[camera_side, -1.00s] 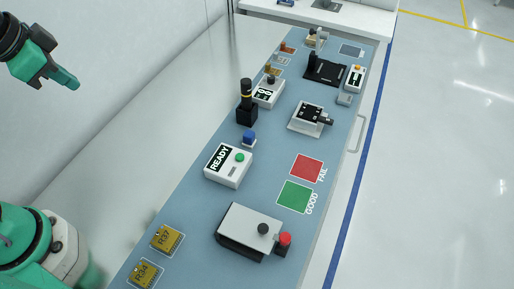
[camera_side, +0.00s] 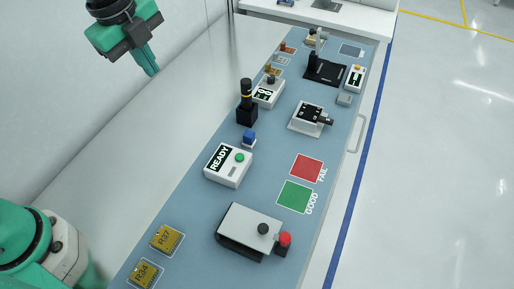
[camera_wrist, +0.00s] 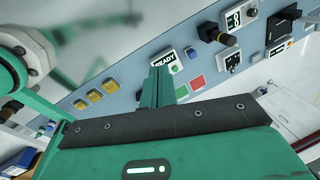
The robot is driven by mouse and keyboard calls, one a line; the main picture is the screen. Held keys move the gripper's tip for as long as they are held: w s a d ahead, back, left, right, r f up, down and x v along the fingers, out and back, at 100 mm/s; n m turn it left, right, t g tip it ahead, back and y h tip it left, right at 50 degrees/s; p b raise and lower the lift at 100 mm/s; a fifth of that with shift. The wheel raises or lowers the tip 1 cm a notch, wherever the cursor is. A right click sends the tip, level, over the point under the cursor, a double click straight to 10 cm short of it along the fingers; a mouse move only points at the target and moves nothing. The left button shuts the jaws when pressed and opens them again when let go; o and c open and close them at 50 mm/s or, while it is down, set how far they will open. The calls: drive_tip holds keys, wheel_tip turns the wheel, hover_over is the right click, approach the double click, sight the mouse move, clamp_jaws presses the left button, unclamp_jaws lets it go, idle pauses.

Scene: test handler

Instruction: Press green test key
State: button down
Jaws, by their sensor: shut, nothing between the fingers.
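The green test key (camera_side: 239,157) is a small round button on top of a white box (camera_side: 226,172) whose display reads READY. The box sits near the middle of the blue bench top. In the wrist view the READY box (camera_wrist: 163,61) shows just beyond my fingertips, and the green key (camera_wrist: 174,69) is beside them. My gripper (camera_side: 153,72) is shut and empty. In the side view it is high up, left of and well above the box, with its fingers pointing down and to the right. Nothing hides the key.
A blue button block (camera_side: 249,138) and a black post (camera_side: 246,108) stand just behind the box. Red (camera_side: 307,168) and green (camera_side: 294,197) pads lie to its right. A grey-lidded fixture (camera_side: 250,230) with a red knob is in front. Gold R37 (camera_side: 166,239) and R34 (camera_side: 145,273) parts lie front left.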

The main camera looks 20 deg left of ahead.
drive_tip(key=w+d+f+m+g, duration=0.1)
drive_tip(key=w+d+f+m, duration=0.2)
drive_tip(key=d+m, duration=0.5)
drive_tip(key=m+g, duration=0.1)
drive_tip(key=m, duration=0.6)
hover_over(239, 157)
drive_tip(key=shift+y, duration=0.4)
wheel_tip(239, 157, down, 4)
drive_tip(key=shift+d+f, duration=0.1)
drive_tip(key=shift+f, duration=0.05)
drive_tip(key=shift+f, duration=0.15)
wheel_tip(239, 157, down, 14)
drive_tip(key=shift+r, duration=0.15)
drive_tip(key=shift+f, duration=1.1)
wheel_tip(239, 157, up, 15)
drive_tip(key=shift+w, duration=0.25)
